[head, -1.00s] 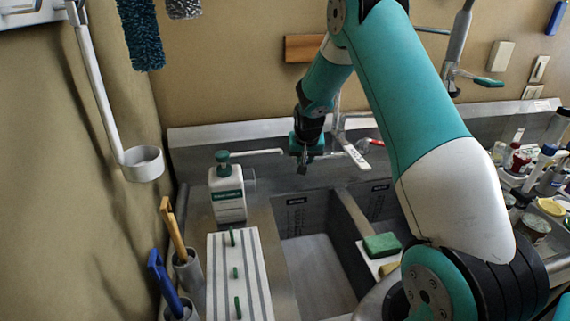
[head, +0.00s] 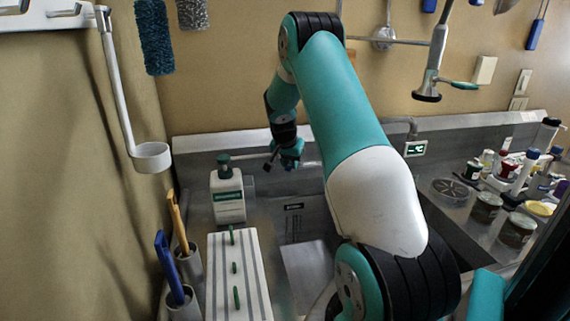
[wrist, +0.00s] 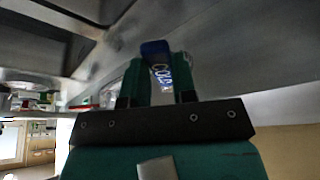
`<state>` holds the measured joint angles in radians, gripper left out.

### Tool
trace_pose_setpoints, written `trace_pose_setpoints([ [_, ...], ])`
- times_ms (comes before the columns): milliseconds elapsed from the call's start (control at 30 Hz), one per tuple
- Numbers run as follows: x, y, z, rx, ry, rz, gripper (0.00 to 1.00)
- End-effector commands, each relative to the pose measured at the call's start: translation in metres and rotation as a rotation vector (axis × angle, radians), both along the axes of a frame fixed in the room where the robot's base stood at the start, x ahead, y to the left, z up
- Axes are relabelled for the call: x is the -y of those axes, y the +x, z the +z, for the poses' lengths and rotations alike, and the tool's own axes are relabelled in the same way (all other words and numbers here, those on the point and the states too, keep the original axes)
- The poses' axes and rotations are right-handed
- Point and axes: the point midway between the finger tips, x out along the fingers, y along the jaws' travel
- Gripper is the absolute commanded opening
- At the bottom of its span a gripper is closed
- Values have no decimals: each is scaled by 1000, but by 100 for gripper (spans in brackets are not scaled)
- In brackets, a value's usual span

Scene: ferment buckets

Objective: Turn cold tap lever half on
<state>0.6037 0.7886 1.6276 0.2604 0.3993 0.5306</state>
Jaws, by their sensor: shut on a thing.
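The cold tap lever (wrist: 160,76) shows in the wrist view as a pale bar with a blue tip (wrist: 155,48) and blue lettering that reads COLD. My gripper (wrist: 159,85) has its two green fingers on either side of the bar, shut on it; the blue tip sticks out past the fingers. In the head view my gripper (head: 287,160) is above the back left of the sink, right of the white soap bottle (head: 228,196). The tap body and spout are mostly hidden behind my arm there, and I cannot tell the lever's exact angle.
The sink basin (head: 306,270) lies below. A white striped rack with green pegs (head: 252,290) and brush holders (head: 190,265) stand at the front left. Jars (head: 486,207) crowd the right counter. A hanging spray head (head: 427,92) is at the upper right.

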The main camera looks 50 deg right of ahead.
Motion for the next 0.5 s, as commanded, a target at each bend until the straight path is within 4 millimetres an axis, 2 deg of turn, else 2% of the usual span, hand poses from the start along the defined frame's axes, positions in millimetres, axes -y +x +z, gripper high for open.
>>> trace_pose_setpoints([
  [167, 0, -1, 0, -2, 0, -3, 0],
  [200, 0, -1, 0, -2, 0, -3, 30],
  [300, 0, -1, 0, -3, 0, -2, 51],
  [500, -1, 0, 0, -1, 0, 1, 51],
])
